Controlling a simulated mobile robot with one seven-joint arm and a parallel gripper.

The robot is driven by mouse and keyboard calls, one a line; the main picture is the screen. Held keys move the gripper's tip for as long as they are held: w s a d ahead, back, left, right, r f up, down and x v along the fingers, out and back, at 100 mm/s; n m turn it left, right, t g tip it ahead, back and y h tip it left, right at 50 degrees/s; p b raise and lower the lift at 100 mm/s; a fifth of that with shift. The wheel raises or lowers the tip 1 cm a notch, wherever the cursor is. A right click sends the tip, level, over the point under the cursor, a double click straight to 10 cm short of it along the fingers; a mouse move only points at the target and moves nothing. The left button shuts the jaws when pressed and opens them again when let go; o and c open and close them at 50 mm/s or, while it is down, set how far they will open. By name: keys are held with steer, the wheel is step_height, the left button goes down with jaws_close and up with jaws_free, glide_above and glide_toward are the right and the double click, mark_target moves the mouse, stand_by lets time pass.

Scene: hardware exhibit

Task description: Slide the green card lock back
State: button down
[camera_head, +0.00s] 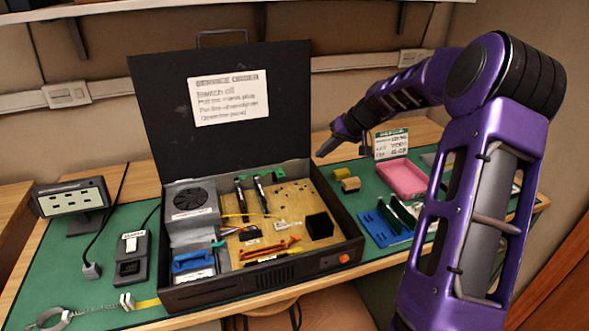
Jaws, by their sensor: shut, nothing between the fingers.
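The open black computer case (262,286) stands on the green mat, its lid raised at the back. A small green part (274,171), which looks like the card lock, sits at the case's back wall, above the upright cards (261,194). Its exact slide position is too small to tell. My purple arm reaches in from the right. My gripper (322,154) is shut and empty, above and to the right of the green part, near the case's back right corner and apart from it.
A labelled sign (391,144), pink tray (403,180) and blue rack (379,228) stand right of the case. A small display (72,197) and a grey switch box (132,258) stand left. The raised lid (160,100) blocks the back.

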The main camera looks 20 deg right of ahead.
mark_target(262, 175)
steer(key=x, duration=1)
steer(key=shift+w+a+f+b, duration=0.1)
steer(key=shift+a+f+b, duration=0.05)
steer(key=shift+a+b, duration=0.15)
steer(key=shift+w+a, duration=0.2)
steer(key=shift+a, duration=0.9)
steer(key=shift+w+a, duration=0.15)
steer(key=shift+a, duration=0.45)
steer(key=shift+a+b, duration=0.4)
steer(key=shift+a, duration=0.95)
